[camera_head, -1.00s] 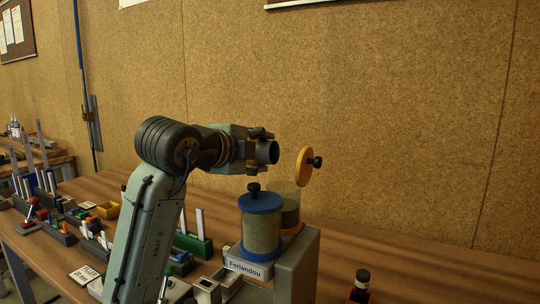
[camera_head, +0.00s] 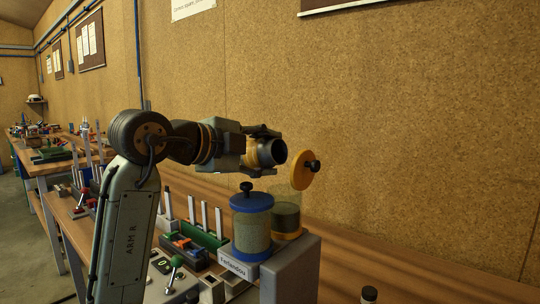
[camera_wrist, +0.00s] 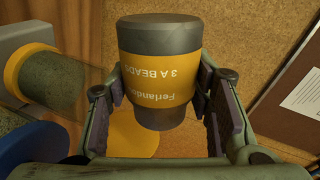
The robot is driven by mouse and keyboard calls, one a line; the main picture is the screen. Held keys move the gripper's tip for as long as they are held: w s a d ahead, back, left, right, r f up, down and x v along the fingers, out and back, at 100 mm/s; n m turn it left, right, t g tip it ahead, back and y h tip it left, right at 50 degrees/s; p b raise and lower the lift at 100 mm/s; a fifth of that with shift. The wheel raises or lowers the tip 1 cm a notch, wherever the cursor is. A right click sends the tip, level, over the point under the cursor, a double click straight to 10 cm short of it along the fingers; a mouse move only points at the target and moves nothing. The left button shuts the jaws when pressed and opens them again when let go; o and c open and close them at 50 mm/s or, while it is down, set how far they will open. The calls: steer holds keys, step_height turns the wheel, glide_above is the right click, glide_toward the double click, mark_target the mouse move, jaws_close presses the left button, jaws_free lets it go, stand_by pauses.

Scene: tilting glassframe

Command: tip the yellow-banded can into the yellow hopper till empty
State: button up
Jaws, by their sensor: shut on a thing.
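The yellow-banded can (camera_head: 270,153) is dark grey and lies about level in my gripper (camera_head: 256,148), its dark round end facing right. In the wrist view the can (camera_wrist: 160,70) fills the space between my fingers (camera_wrist: 158,95), its label upside down. The yellow hopper (camera_head: 287,216) is a glass jar with a yellow base ring, just below and right of the can; dark grains show in it. Its yellow lid (camera_head: 304,171) stands tilted open above. In the wrist view the hopper (camera_wrist: 70,75) is left of the can. No falling beads are visible.
A blue-lidded, filled glass hopper (camera_head: 252,226) stands close beside the yellow one, behind a name plate (camera_head: 233,264). A grey block (camera_head: 290,271) is in front. A green rack (camera_head: 203,236) is at left. The corkboard wall (camera_head: 400,100) is behind.

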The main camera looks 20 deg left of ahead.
steer(key=shift+r, duration=0.1)
stand_by(0.3)
steer(key=shift+r+p, duration=0.15)
steer(key=shift+p, duration=0.25)
steer(key=n, duration=0.1)
steer(key=p, duration=0.1)
steer(key=n+h, duration=0.1)
steer(key=shift+s+d+r+n, duration=0.1)
steer(key=shift+d+r+n, duration=0.15)
steer(key=shift+n, duration=0.05)
steer(key=n, duration=0.1)
steer(key=n+h+p, duration=0.1)
steer(key=n, duration=0.2)
steer(key=shift+s+d+r+h, duration=0.1)
steer(key=shift+d+r+h, duration=0.15)
steer(key=shift+d+h, duration=0.15)
steer(key=r+n+p, duration=0.1)
steer(key=n, duration=0.1)
steer(key=r+n+h+p, duration=0.1)
steer(key=r, duration=0.1)
steer(key=shift+s+d+n+p, duration=0.2)
steer(key=shift+d+n+p, duration=0.15)
steer(key=shift+d+n, duration=0.05)
steer(key=shift+s+d+r+n+t+p, duration=0.15)
steer(key=shift+r+n+t+p, duration=0.15)
steer(key=shift+n, duration=0.3)
steer(key=shift+w+d+r+n+t+p, duration=0.1)
steer(key=shift+r+n+t, duration=0.1)
steer(key=shift+r+n, duration=0.3)
